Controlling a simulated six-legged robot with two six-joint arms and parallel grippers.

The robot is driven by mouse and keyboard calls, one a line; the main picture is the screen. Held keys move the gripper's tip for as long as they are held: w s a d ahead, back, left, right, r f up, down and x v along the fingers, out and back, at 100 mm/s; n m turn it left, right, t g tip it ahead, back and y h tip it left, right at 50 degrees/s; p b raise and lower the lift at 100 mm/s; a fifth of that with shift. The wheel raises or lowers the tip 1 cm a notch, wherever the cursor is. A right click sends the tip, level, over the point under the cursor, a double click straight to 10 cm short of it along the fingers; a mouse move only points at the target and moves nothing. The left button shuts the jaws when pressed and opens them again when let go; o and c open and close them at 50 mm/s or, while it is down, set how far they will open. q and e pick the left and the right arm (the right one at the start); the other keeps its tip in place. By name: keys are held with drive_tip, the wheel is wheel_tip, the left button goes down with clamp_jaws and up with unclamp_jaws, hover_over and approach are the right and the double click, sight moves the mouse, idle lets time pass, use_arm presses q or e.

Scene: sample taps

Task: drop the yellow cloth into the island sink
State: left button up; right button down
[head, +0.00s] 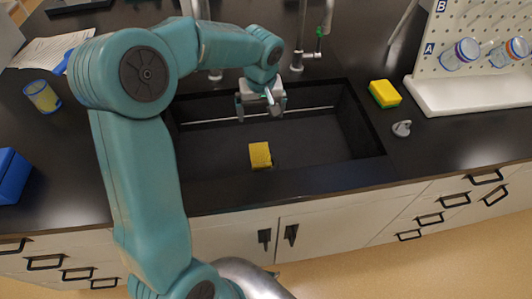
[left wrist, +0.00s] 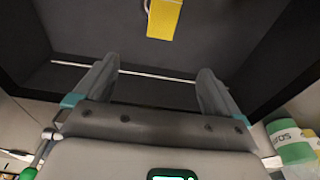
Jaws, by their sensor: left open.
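The yellow cloth (head: 260,155) is inside the black island sink (head: 205,150), within its walls and over the middle of the basin. It also shows at the top of the left wrist view (left wrist: 164,18), partly covering a round ring that looks like the drain. I cannot tell whether it lies flat on the sink floor. My left gripper (head: 258,110) is open and empty above the back part of the sink, apart from the cloth. Its two spread fingers show in the left wrist view (left wrist: 158,68) with nothing between them. My right gripper is not in view.
Taps (head: 300,55) stand behind the sink. A yellow-green sponge (head: 384,94) and a small grey object (head: 402,128) lie to its right. A white pegboard rack (head: 470,93) holds bottles. A yellow beaker (head: 42,96) and a blue box (head: 10,177) are left.

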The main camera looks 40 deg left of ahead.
use_arm(q)
wheel_tip(320, 180, up, 10)
drive_tip(key=d, duration=0.1)
drive_tip(key=shift+s, duration=0.45)
drive_tip(key=shift+d, duration=0.1)
drive_tip(key=shift+s+d, duration=0.1)
